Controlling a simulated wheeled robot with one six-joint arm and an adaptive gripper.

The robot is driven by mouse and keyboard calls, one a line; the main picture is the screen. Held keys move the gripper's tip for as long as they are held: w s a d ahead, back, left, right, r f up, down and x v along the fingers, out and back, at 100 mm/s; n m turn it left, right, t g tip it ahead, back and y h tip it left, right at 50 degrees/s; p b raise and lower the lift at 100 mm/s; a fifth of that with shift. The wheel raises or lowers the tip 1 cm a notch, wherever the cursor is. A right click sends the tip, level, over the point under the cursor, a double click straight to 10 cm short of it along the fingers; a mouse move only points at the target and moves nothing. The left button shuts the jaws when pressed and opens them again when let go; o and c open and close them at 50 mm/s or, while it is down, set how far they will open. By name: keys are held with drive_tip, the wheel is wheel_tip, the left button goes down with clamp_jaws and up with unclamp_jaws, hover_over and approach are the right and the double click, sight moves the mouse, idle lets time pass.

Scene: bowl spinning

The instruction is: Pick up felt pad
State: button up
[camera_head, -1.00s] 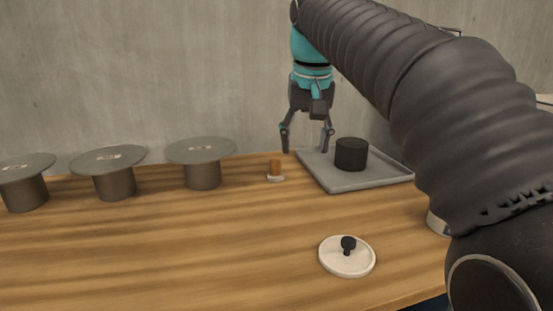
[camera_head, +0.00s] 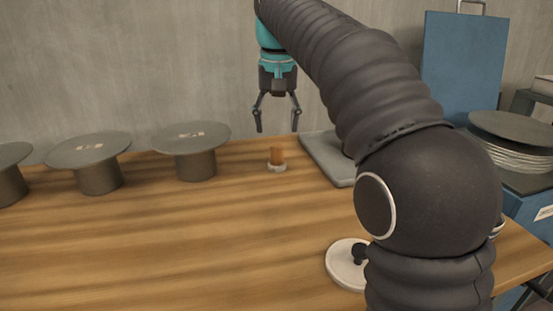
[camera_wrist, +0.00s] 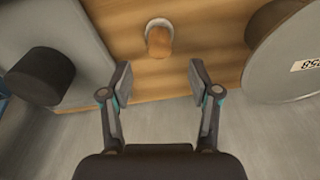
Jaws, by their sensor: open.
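A small orange-brown upright piece (camera_head: 277,154), which may be the felt pad, stands in a small white round base (camera_head: 277,169) near the table's back edge. In the wrist view the piece (camera_wrist: 159,43) lies just beyond the fingertips, roughly centred between them. My gripper (camera_head: 277,128) points down, open and empty, above and apart from the piece. Both fingers (camera_wrist: 161,80) show in the wrist view with nothing between them.
A grey tray (camera_head: 322,155) is to the right; its black cylinder (camera_wrist: 40,76) shows in the wrist view. Grey discs on round pedestals (camera_head: 190,138) stand left. A white disc with a black knob (camera_head: 345,265) lies in front. The table (camera_head: 200,225) is clear at centre.

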sight(277, 147)
drive_tip(key=shift+w+f, duration=0.25)
drive_tip(key=shift+f, duration=1.75)
drive_tip(key=shift+w+f, duration=0.2)
drive_tip(key=shift+f, duration=1.8)
clamp_jaws()
